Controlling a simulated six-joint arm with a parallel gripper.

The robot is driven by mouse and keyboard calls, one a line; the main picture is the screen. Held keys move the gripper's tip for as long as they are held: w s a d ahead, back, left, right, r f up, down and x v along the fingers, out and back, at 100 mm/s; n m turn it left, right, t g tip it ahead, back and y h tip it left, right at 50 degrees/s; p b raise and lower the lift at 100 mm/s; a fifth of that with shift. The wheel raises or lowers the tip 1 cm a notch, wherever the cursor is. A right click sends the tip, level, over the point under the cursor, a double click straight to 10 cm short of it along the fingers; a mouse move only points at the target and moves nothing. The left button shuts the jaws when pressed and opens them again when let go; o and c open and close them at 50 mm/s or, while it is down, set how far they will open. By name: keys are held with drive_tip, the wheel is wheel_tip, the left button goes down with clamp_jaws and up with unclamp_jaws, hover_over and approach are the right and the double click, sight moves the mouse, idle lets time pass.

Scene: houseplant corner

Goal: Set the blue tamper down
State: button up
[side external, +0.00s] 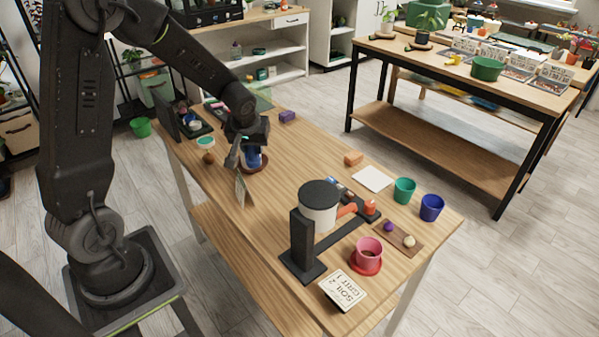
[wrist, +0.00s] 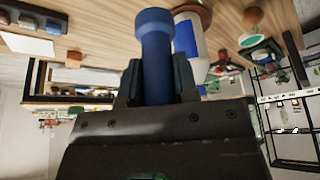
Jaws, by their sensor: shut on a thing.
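The blue tamper (wrist: 156,55) is held between the two fingers of my gripper (wrist: 157,85) in the wrist view, its round blue end pointing away from the palm. In the side view my gripper (side external: 246,150) is over the far-left part of the wooden bench (side external: 300,155). Blue shows by the fingers there, but I cannot tell tamper from bottle. A white bottle with a blue label (wrist: 188,38) is close beside the tamper in the wrist view. I cannot tell whether the tamper touches the bench.
A thin upright card (side external: 243,190) stands near my gripper. A purple block (side external: 287,116) and an orange block (side external: 353,158) lie on the bench. A black stand with a white cylinder (side external: 318,207) is nearer the front. Bare wood lies between my gripper and the orange block.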

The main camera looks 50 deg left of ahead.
drive_tip(key=w+f, duration=0.2)
drive_tip(key=w, duration=1.6)
drive_tip(key=f, duration=0.9)
drive_tip(key=shift+w+d+f, duration=0.25)
drive_tip(key=shift+w+f, duration=0.05)
drive_tip(key=shift+f, duration=0.05)
drive_tip(key=shift+f, duration=0.15)
drive_tip(key=o, duration=0.9)
